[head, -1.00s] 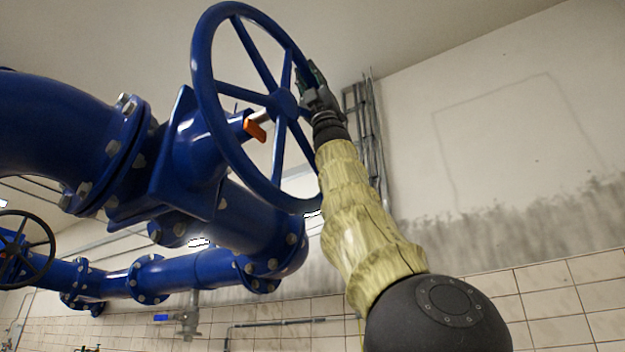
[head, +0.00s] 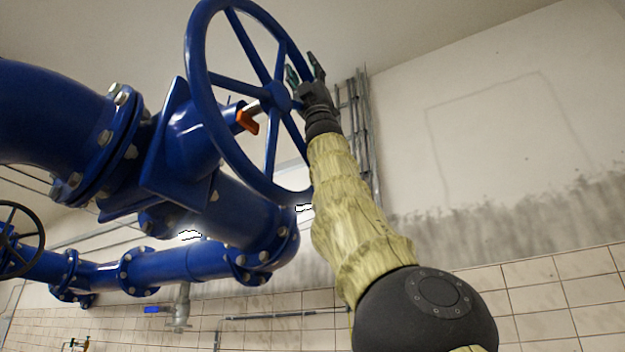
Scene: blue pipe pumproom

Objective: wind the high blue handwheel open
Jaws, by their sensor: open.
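The high blue handwheel (head: 207,113) stands large and tilted at the upper middle of the head view, with several spokes meeting at a hub (head: 277,96). An orange piece (head: 247,122) shows on the stem behind the wheel.
Thick blue flanged pipes (head: 55,110) fill the left. A smaller dark handwheel (head: 20,240) is at the left edge. Grey metal conduits (head: 362,130) run up the wall behind my gripper. A blue-levered tap (head: 180,310) hangs below the pipe. The right side is open before the wall.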

